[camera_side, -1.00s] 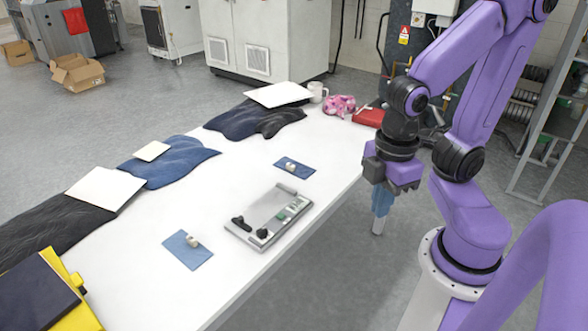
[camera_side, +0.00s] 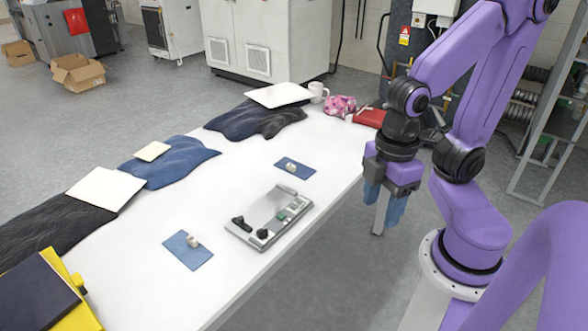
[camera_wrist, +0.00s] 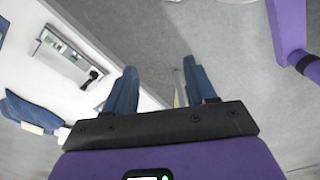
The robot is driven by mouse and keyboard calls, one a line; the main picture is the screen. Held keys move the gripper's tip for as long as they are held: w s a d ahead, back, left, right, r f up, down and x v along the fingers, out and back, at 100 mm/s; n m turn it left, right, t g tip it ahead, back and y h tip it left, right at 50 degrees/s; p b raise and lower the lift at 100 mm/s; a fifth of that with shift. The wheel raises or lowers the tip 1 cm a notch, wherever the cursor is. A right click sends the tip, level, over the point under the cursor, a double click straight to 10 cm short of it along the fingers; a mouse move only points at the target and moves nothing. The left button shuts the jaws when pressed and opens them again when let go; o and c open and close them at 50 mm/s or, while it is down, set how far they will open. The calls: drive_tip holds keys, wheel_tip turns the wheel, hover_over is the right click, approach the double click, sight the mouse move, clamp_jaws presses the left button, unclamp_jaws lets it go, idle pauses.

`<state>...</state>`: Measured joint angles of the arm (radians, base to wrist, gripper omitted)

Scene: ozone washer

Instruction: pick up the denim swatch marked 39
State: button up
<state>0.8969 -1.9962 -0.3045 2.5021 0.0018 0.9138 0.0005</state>
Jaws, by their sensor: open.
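Two small blue denim swatches lie flat on the white table. One swatch (camera_side: 307,173) is behind the grey device, and the other swatch (camera_side: 178,250) is nearer the front left. Each has a small pale cylindrical object on it. No number is legible, so I cannot tell which is marked 39. My gripper (camera_side: 384,208) points down beyond the table's right edge, well apart from both swatches. Its two blue fingers are open and empty, and they also show apart in the wrist view (camera_wrist: 160,72) with floor and table edge between them.
A grey device (camera_side: 268,215) with black knobs stands between the swatches. Folded dark garments and blue jeans (camera_side: 180,160) with pale boards line the far-left side. A mug (camera_side: 318,92), pink cloth (camera_side: 340,105) and red item (camera_side: 369,117) sit at the back. The table's middle is largely clear.

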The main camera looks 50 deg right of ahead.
drive_tip(key=w+a+f+m+g+y, duration=0.1)
drive_tip(key=w+f+m+g+y, duration=0.1)
drive_tip(key=w+m, duration=0.45)
drive_tip(key=w+a+f+m+g+y, duration=0.1)
drive_tip(key=w+f+m+g+y, duration=0.15)
drive_tip(key=w+m, duration=0.4)
drive_tip(key=w+d+f+m+t+y, duration=0.45)
drive_tip(key=w+d+m, duration=0.35)
drive_tip(key=w+m, duration=0.4)
drive_tip(key=w+d+f+m+t+y, duration=0.25)
drive_tip(key=w+d+m, duration=0.2)
drive_tip(key=d, duration=0.25)
drive_tip(key=m+t+h, duration=0.7)
drive_tip(key=m+t, duration=0.3)
drive_tip(key=m, duration=0.5)
approach(295, 166)
drive_tip(key=x, duration=0.9)
drive_tip(key=shift+w, duration=0.3)
